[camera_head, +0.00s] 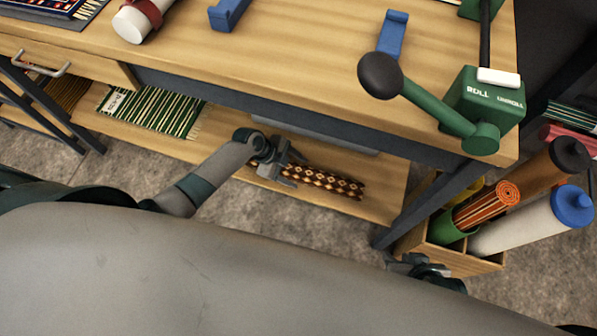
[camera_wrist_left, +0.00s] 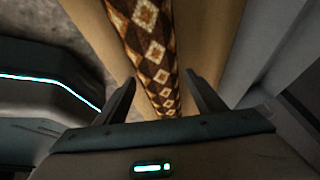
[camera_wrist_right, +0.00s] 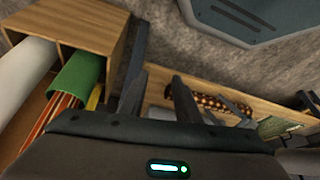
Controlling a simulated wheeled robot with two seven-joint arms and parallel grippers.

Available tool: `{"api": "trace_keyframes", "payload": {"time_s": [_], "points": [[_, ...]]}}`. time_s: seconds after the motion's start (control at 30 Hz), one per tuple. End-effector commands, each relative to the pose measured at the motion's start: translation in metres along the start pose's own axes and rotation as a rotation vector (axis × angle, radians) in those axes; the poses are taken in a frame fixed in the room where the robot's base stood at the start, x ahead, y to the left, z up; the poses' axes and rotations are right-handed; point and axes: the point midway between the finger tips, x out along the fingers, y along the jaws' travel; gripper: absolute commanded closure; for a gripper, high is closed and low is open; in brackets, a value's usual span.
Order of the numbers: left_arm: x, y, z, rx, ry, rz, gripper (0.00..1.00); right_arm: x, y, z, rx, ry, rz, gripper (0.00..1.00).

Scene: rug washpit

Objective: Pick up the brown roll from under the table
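The brown roll (camera_head: 325,182), with a cream and dark diamond pattern, lies on the low wooden shelf (camera_head: 378,205) under the table. My left gripper (camera_head: 293,171) is at the roll's left end and hides part of it. In the left wrist view the roll (camera_wrist_left: 160,52) runs between the two open fingers (camera_wrist_left: 163,98), with gaps on both sides. My right gripper (camera_head: 415,262) is low beside the crate; its fingers (camera_wrist_right: 158,90) are apart and empty. The right wrist view also shows the roll (camera_wrist_right: 210,103) beyond them.
The wooden table (camera_head: 300,60) overhangs the shelf, with a dark leg (camera_head: 430,200) to the right of the roll. A wooden crate (camera_head: 450,258) with several rolls stands close to my right gripper. A green striped rug (camera_head: 150,110) lies on the shelf's left part.

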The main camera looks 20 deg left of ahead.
Motion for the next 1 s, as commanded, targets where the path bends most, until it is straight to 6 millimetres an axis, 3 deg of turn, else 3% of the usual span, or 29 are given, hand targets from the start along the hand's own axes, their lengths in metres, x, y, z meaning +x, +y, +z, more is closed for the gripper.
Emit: {"api": "trace_keyframes", "payload": {"time_s": [0.03, 0.2, 0.53, 0.73, 0.9, 1.0], "points": [[0.0, 0.0, 0.0, 0.0, 0.0, 0.0, 0.51, 0.0, 0.001, -0.002, -0.001, 0.002, 0.001, 0.7], [0.0, 0.0, 0.0, 0.0, 0.0, 0.0, 0.91, 0.001, 0.002, -0.006, -0.001, 0.008, 0.003, 0.7], [-0.003, -0.002, -0.001, 0.001, 0.0, -0.002, 0.92, 0.001, 0.002, -0.005, -0.001, 0.005, 0.004, 0.7], [-0.015, -0.005, -0.007, 0.003, 0.0, -0.003, 0.92, -0.002, 0.004, 0.001, 0.0, -0.016, 0.009, 0.7], [-0.038, -0.012, -0.02, 0.005, 0.001, -0.003, 0.92, -0.006, 0.007, 0.01, 0.002, -0.056, 0.02, 0.7], [-0.035, -0.021, -0.039, 0.005, 0.004, -0.003, 0.92, -0.005, 0.009, 0.014, 0.003, -0.073, 0.024, 0.7]]}}
